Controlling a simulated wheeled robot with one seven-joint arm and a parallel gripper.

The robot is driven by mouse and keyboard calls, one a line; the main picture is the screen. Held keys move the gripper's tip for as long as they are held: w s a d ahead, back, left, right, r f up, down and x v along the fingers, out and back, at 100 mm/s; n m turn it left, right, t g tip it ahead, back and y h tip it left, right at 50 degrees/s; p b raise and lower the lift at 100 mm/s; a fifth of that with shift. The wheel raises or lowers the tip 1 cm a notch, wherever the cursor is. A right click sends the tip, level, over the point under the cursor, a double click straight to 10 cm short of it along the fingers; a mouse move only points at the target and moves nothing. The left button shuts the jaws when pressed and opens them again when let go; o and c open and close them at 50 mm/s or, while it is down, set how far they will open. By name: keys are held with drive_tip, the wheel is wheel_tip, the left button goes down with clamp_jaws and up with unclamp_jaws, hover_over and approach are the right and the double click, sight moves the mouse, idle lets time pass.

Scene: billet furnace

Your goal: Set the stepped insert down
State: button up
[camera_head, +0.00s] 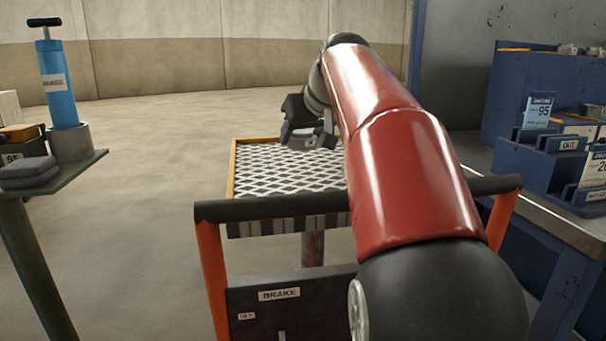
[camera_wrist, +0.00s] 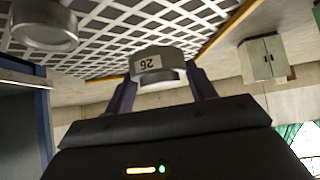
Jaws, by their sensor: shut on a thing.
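The stepped insert (camera_wrist: 158,66) is a short grey metal cylinder with a narrower, paler step and a numbered label, upside down in the wrist view. My gripper (camera_head: 308,142) is shut on it, with one dark finger on each side. In the head view the gripper is over the far part of a white grid-topped table (camera_head: 275,179) with a yellow edge; the insert is hard to make out there. In the wrist view the grid lies behind the insert; I cannot tell whether they touch.
Another round metal piece (camera_wrist: 45,28) shows against the grid in the wrist view. A cart handle (camera_head: 270,207) stands in front of the table. A blue rack (camera_head: 545,170) on a bench is at right. A side stand (camera_head: 60,172) with a blue pump (camera_head: 58,85) is at left.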

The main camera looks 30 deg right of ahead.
drive_tip(key=shift+f+b, duration=0.6)
drive_tip(key=shift+f, duration=2.8)
drive_tip(key=o, duration=1.6)
drive_tip(key=shift+f, duration=0.15)
drive_tip(key=shift+r, duration=0.25)
drive_tip(key=v, duration=1.1)
drive_tip(key=shift+s+r+p, duration=0.2)
drive_tip(key=shift+s+p, duration=0.1)
drive_tip(key=shift+s, duration=0.1)
drive_tip(key=shift+a, duration=0.1)
